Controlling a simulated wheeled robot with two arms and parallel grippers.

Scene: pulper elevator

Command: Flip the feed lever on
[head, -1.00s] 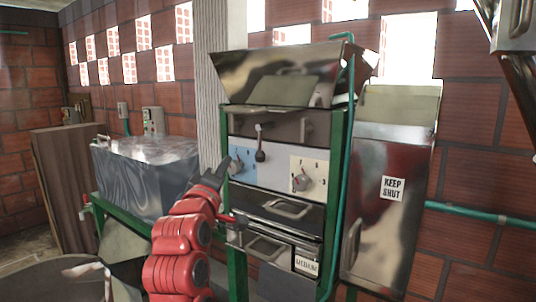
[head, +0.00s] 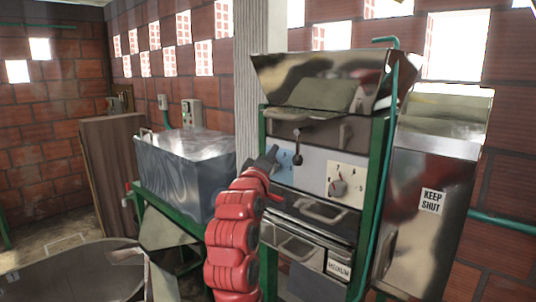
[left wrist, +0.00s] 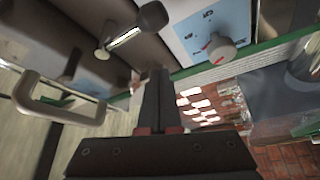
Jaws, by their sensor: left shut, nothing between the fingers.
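The feed lever (head: 297,146) hangs down from the upper front panel of the machine, with a dark ball at its lower end. It also shows in the left wrist view (left wrist: 126,37), as a bright shaft with a dark knob. My left gripper (head: 273,152) is shut and empty, just left of the lever in the head view, in front of the blue dial plate (head: 287,166). In the left wrist view, its closed fingers (left wrist: 158,78) point toward the panel, below the lever's knob and apart from it. My right gripper is not in view.
A grey dial (left wrist: 221,47) sits on the blue plate near my left fingers. A second dial (head: 338,187) on a pale plate is to the right. A drawer handle (head: 322,212) juts out below. A metal tank (head: 185,165) stands at left.

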